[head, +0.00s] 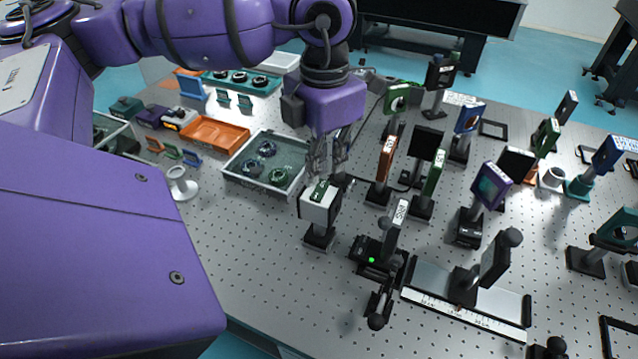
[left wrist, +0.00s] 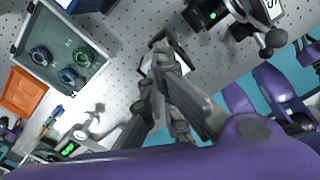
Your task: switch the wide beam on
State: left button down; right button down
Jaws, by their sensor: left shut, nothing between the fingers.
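A white box with a black side and a green label (head: 319,201) stands on a short post on the optical table; I cannot tell whether it is the wide beam's source. My left gripper (head: 323,172) points down just above this box, with its fingers closed and empty. In the left wrist view the closed fingers (left wrist: 160,62) cover most of the box, so its top and any switch are hidden. A black device with a lit green lamp (head: 371,260) stands to the right of the box; it also shows in the left wrist view (left wrist: 212,15). My right gripper is not in view.
A grey tray with ring-shaped parts (head: 231,171) and an orange tray (head: 214,131) lie to the left. Several upright mounts, such as a brown one (head: 386,158), crowd the right. A rail with a scale (head: 440,308) lies in front. The table's front left is clear.

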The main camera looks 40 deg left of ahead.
aim_at(323, 183)
pick_arm(q)
jog(key=shift+f, duration=0.3)
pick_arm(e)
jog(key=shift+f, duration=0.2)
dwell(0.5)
